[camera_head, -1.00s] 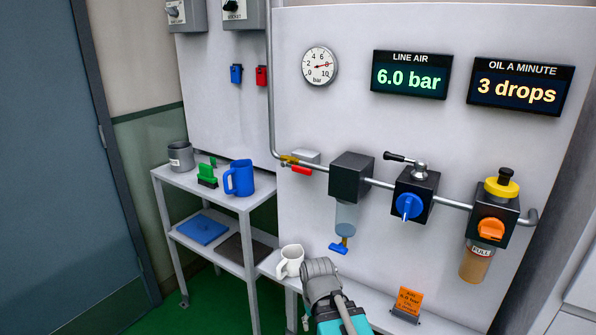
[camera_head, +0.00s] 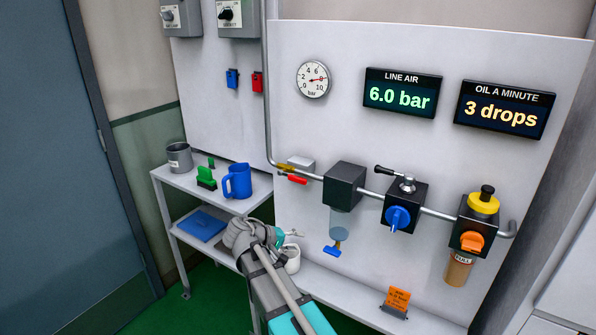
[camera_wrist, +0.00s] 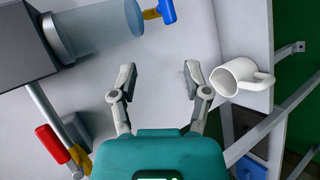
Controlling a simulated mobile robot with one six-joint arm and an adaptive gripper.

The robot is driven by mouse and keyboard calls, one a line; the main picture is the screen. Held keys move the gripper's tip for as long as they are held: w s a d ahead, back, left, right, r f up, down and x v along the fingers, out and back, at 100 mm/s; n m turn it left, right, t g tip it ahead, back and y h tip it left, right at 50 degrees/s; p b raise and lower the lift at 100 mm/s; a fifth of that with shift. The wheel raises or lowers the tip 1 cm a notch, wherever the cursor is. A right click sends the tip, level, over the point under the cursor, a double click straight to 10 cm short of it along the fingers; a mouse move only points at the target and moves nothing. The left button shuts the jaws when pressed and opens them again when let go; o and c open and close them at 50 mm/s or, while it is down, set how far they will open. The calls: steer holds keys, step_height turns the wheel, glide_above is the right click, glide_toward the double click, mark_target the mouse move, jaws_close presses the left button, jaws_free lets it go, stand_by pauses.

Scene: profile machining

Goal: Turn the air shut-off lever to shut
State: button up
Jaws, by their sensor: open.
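The red-handled lever (camera_head: 298,180) sits on a brass valve (camera_head: 285,167) on the air pipe, left of the first black block (camera_head: 344,184). I take it for the air shut-off lever. Its red handle lies roughly along the pipe. In the wrist view, the red handle (camera_wrist: 53,143) and brass body (camera_wrist: 80,156) are at lower left, outside the fingers. My gripper (camera_wrist: 158,74) is open and empty there, its fingers apart before the pale panel. In the head view, my gripper (camera_head: 292,235) is below the lever, near the white mug, partly hidden by my arm.
A white mug (camera_head: 292,258) stands on the lower ledge close to my gripper; it also shows in the wrist view (camera_wrist: 238,77). A clear bowl with a blue drain tap (camera_head: 332,250) hangs nearby. A blue mug (camera_head: 237,181) stands on the shelf at left.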

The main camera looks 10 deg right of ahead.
mark_target(296, 181)
steer(key=w+a+r+t+h+p, duration=0.2)
steer(key=a+r, duration=0.2)
steer(key=r, duration=0.3)
steer(key=w+a+r+n+t+h+p, duration=0.1)
steer(key=w+a+r+h+p, duration=0.1)
steer(key=a+r, duration=0.3)
step_height(296, 181, up, 2)
steer(key=shift+w+a+r+t+h, duration=0.15)
steer(key=shift+w+t+h, duration=0.3)
steer(key=shift+w, duration=0.4)
steer(key=shift+x, duration=6.95)
steer(key=shift+s, duration=0.1)
jaws_close()
